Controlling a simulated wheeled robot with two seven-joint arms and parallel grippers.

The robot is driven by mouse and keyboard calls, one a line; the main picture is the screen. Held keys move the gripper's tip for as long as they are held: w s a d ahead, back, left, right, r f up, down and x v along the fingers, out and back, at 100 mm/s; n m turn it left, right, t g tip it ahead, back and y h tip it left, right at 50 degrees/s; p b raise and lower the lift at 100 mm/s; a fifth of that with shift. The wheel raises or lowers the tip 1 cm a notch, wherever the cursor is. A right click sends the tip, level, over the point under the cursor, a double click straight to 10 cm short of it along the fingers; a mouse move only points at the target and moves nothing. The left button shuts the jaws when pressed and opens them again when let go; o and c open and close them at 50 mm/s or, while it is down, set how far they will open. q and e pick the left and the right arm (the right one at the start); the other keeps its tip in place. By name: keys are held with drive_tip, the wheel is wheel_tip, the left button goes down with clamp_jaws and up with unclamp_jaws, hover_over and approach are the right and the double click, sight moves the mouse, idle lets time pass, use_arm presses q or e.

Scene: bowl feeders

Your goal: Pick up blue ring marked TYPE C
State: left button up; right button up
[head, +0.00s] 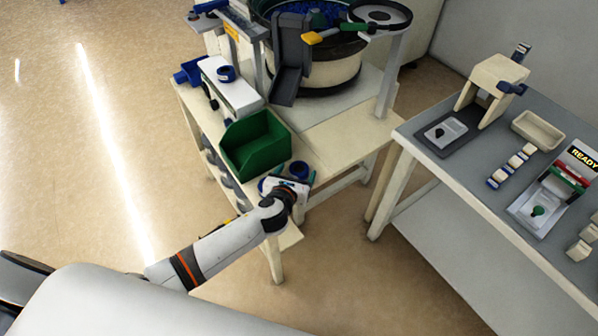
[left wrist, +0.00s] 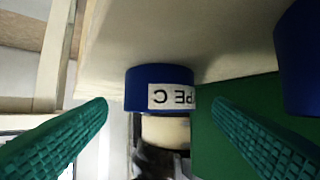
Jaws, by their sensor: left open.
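The blue ring marked TYPE C (left wrist: 137,92) shows in the left wrist view, its white label upside down and cut short at the right. My left gripper (left wrist: 160,104) is open, with its teal ribbed fingers on either side of the ring and a gap to each. In the head view my left gripper (head: 287,184) is low over the front corner of the feeder table. Another blue ring (left wrist: 300,60) stands at the right edge of the wrist view. My right gripper is not in view.
A green bin (head: 256,144) stands close behind the gripper. A grey workbench (head: 412,128) with fixtures is at right, with open floor between.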

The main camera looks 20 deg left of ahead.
use_arm(q)
drive_tip(key=shift+x, duration=0.8)
drive_tip(key=shift+c, duration=0.5)
drive_tip(key=c, duration=1)
drive_tip(key=shift+r, duration=0.1)
